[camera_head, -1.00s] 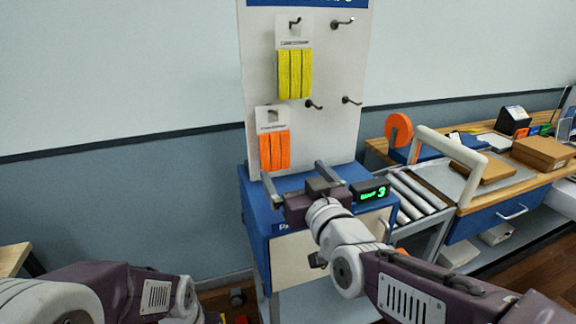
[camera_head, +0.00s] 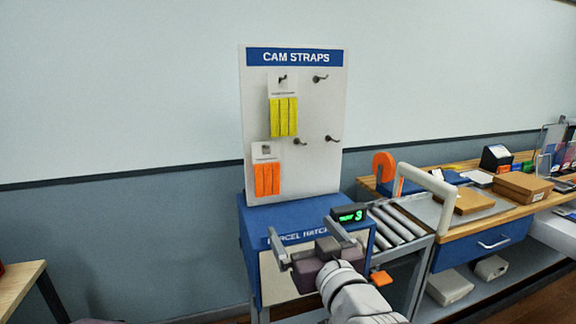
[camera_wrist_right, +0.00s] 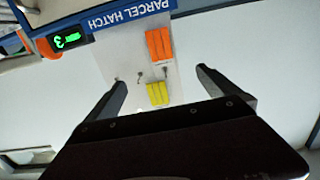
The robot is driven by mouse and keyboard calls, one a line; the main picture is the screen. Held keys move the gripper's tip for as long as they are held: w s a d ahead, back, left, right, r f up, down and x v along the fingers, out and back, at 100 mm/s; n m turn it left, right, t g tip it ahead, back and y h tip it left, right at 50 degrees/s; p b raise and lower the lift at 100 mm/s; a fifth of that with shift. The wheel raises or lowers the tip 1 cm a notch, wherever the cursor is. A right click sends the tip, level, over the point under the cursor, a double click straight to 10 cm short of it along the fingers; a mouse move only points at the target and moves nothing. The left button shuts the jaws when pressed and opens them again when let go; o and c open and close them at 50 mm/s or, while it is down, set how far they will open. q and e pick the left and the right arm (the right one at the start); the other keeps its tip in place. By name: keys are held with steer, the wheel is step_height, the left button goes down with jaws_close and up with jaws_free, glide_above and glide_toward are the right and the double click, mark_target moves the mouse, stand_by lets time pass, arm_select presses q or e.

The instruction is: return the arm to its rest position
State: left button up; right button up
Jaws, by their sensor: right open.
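My right gripper (camera_head: 308,243) is open and empty in front of the blue parcel hatch cabinet (camera_head: 252,222), its fingers spread and pointing toward the strap board. It also shows open in the right wrist view (camera_wrist_right: 165,82), with nothing between the fingers. My right arm (camera_head: 352,292) reaches in from the bottom right. My left gripper is not in view.
The white CAM STRAPS board (camera_head: 310,170) stands on the cabinet, with yellow straps (camera_head: 284,117) above orange straps (camera_head: 267,179) and some bare hooks. A green-lit display (camera_head: 349,214), rollers (camera_head: 397,223) and a wooden bench (camera_head: 470,225) lie to the right.

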steer(key=w+d+f+m+g+h+p, duration=0.2)
steer(key=d+f+g+h+p, duration=0.35)
steer(key=d+f, duration=0.5)
arm_select(q)
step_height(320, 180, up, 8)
steer(key=p, duration=0.2)
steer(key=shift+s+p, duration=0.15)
steer(key=shift+p, duration=0.15)
arm_select(e)
steer(key=s+d+f+m+g, duration=0.1)
steer(key=s+d+f+g, duration=0.1)
steer(key=s+f+g, duration=0.3)
steer(key=s+d+f+g, duration=0.2)
steer(key=s+f+g, duration=0.3)
steer(key=s+f, duration=0.4)
steer(key=s, duration=0.5)
steer(key=shift+f+m, duration=0.35)
steer(key=shift+m, duration=0.05)
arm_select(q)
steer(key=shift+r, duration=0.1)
arm_select(e)
steer(key=shift+d, duration=0.1)
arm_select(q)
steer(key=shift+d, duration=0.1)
arm_select(e)
steer(key=shift+s, duration=0.1)
